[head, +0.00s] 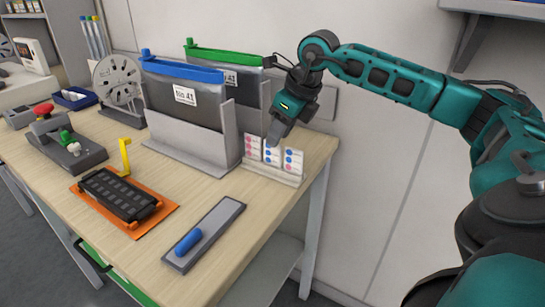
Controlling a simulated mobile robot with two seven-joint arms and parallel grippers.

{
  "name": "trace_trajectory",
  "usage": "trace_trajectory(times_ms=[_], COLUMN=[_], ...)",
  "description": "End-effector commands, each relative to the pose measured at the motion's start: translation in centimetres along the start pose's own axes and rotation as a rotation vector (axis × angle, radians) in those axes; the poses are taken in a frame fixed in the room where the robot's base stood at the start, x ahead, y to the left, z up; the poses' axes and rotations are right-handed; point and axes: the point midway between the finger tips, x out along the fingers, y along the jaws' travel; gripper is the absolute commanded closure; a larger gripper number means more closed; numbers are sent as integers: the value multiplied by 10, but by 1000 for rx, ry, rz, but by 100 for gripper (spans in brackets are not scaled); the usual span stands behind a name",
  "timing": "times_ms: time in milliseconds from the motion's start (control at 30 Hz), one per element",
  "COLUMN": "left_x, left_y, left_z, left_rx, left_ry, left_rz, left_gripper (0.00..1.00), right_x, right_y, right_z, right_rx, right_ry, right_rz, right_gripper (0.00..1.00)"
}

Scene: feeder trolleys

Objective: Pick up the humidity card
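Several-dotted white humidity cards stand side by side in a pale holder (270,174) at the right end of the table. The left card (252,147) has pink dots, the middle card (271,156) has blue and pink dots, and the right card (293,161) has blue and red dots. My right gripper (274,139) points down at the top of the middle card. Its fingers overlap that card's upper edge in the picture. I cannot tell whether they touch it or how far apart they are. My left gripper is not in view.
Blue-topped (182,66) and green-topped (222,53) bag holders stand just left of my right gripper. A grey tray with a blue handle (188,242), an orange mat (86,199) with a black feeder part (120,195), and a red-button box (44,110) occupy the table. The wall is close behind.

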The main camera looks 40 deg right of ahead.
Motion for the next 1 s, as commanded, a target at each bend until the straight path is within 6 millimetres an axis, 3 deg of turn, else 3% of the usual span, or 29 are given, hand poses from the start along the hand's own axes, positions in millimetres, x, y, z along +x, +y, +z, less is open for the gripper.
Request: trace_trajectory(times_ms=[300,533,900,1000], left_x=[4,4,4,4], left_y=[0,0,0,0], left_z=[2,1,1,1], left_rx=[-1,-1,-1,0], left_ry=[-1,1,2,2], left_rz=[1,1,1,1], left_gripper=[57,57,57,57], right_x=[44,46,45,45], right_y=[3,3,3,3], right_z=[0,0,0,0], right_rx=[0,0,0,0], right_ry=[1,0,0,0], right_rz=[3,1,1,1], right_gripper=[65,65,100,100])
